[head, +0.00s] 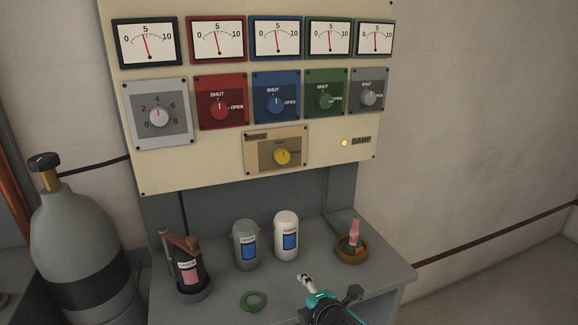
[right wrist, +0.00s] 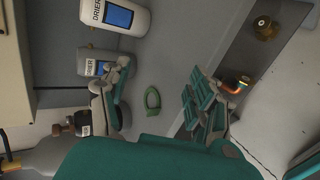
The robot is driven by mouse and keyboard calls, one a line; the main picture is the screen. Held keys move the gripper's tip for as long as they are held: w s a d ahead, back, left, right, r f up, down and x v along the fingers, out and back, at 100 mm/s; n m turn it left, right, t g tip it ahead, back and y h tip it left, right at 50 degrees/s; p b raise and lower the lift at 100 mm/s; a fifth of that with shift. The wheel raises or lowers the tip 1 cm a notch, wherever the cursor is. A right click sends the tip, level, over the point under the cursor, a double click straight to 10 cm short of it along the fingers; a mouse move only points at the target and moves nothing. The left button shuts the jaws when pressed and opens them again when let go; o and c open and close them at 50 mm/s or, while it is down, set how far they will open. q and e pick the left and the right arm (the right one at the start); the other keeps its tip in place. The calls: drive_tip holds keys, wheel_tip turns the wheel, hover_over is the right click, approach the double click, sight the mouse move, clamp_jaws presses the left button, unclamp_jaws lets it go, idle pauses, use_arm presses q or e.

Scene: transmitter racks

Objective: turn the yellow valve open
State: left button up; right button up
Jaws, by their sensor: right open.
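The yellow valve (head: 282,156) is a round knob on a tan plate low on the cream panel, under a label reading PURGE. Its pointer mark looks roughly upright, toward the small word at the top of the plate. My right gripper (head: 330,290) is at the bottom of the head view, over the front of the grey bench, well below and apart from the valve. In the right wrist view its fingers (right wrist: 160,88) are spread wide with nothing between them touching. The valve is not in the right wrist view. My left gripper is not in view.
Red (head: 220,108), blue (head: 276,103), green (head: 326,99) and grey (head: 369,96) valves sit above. The bench (head: 225,300) holds a dark canister (head: 190,275), two drier canisters (head: 286,238), a green ring (head: 253,300) and a brown dish (head: 351,254). A gas cylinder (head: 78,235) stands left.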

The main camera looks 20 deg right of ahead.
drive_tip(key=w+d+r+n+t, duration=0.1)
drive_tip(key=w+r+n+t, duration=0.15)
drive_tip(key=r+n, duration=0.35)
drive_tip(key=w+r+n+t, duration=0.2)
drive_tip(key=w+r+n, duration=0.15)
drive_tip(key=r, duration=0.55)
drive_tip(key=n+t, duration=0.2)
drive_tip(key=n, duration=0.3)
approach(283, 157)
drive_tip(key=w+p, duration=0.2)
drive_tip(key=w, duration=0.7)
drive_tip(key=shift+d, duration=0.15)
drive_tip(key=c, duration=1.1)
